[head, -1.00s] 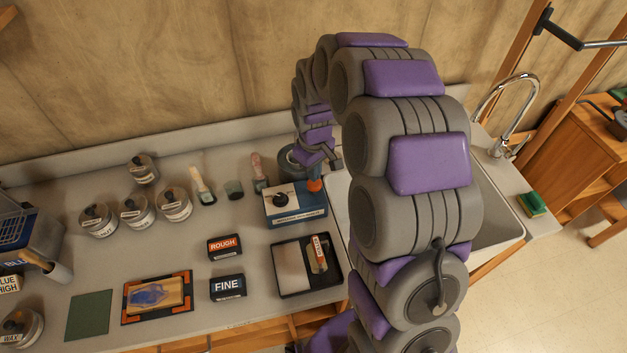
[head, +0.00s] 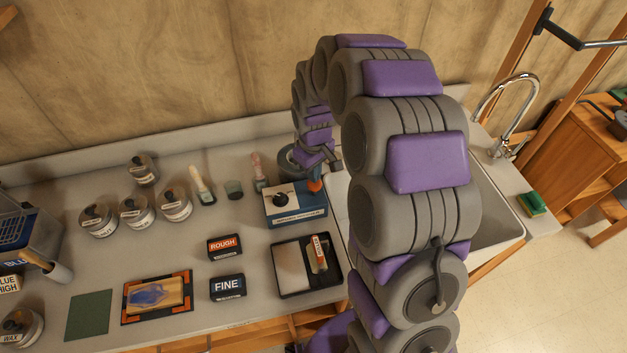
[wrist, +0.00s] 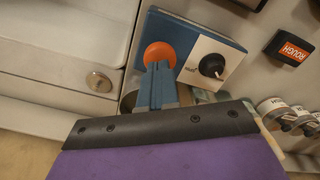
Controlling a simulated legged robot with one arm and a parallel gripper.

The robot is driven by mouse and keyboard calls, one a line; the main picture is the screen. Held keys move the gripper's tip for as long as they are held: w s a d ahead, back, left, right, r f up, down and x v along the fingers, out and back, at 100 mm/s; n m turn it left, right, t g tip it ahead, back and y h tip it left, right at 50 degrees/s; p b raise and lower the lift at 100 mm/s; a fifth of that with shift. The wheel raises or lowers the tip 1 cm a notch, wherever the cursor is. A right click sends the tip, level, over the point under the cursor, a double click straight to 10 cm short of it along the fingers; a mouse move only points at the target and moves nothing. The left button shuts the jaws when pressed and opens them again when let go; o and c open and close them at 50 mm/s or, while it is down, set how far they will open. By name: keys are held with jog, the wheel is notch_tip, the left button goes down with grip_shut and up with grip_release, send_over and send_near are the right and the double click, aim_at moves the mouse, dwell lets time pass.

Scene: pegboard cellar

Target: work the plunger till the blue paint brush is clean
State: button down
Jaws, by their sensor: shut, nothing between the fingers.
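An orange round knob (head: 314,186), which I take for the plunger, is at the right back corner of a blue and white box (head: 297,206) with a black knob on its face. In the wrist view the orange knob (wrist: 159,52) is just beyond the blue fingertips of my gripper (wrist: 158,72). My gripper is shut and empty; the fingertips overlap the knob's edge, and I cannot tell whether they touch it. A grey round pot (head: 291,160) stands behind the box, partly hidden by my arm. I cannot make out a blue paint brush.
A pale-handled brush (head: 201,184) and a pink-handled brush (head: 258,171) stand left of the box. Several lidded tins (head: 137,210) are further left. ROUGH (head: 225,247) and FINE (head: 227,288) blocks and a black tray (head: 291,270) lie in front. A sink (head: 497,215) is right.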

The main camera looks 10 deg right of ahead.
jog(key=shift+f, duration=2.05)
jog(key=shift+r+p, duration=0.55)
jog(key=shift+r, duration=1.25)
jog(key=shift+f, duration=0.1)
jog(key=shift+f, duration=1.75)
jog(key=shift+r+p, duration=0.5)
jog(key=shift+r, duration=1.35)
jog(key=shift+f, duration=0.1)
